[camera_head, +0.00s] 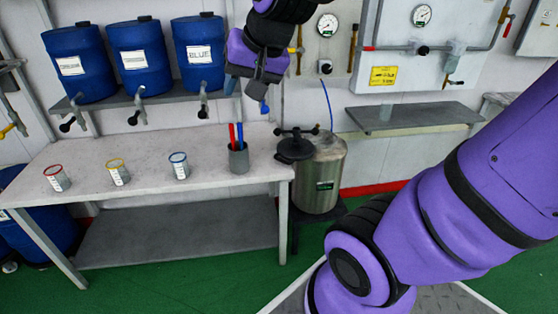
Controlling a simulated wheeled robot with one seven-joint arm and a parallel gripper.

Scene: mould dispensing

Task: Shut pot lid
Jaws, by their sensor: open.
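The pot (324,180) is a tall olive-grey metal cylinder standing on the right of the table. Its dark lid (296,150) with a black handle shows at the left of the pot's top, swung aside over the table's right end. The pot's top appears uncovered. My gripper (248,96) hangs above and left of the pot, in front of the wall, with its blue-tipped fingers apart and pointing down. It is open and empty, well clear of the lid.
A grey cup (238,160) with red and blue sticks stands on the table (140,200). Several labelled cups, including a red-rimmed one (57,178), stand on its left. Blue barrels (198,52) sit on a shelf above. A wall shelf (410,118) is at right.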

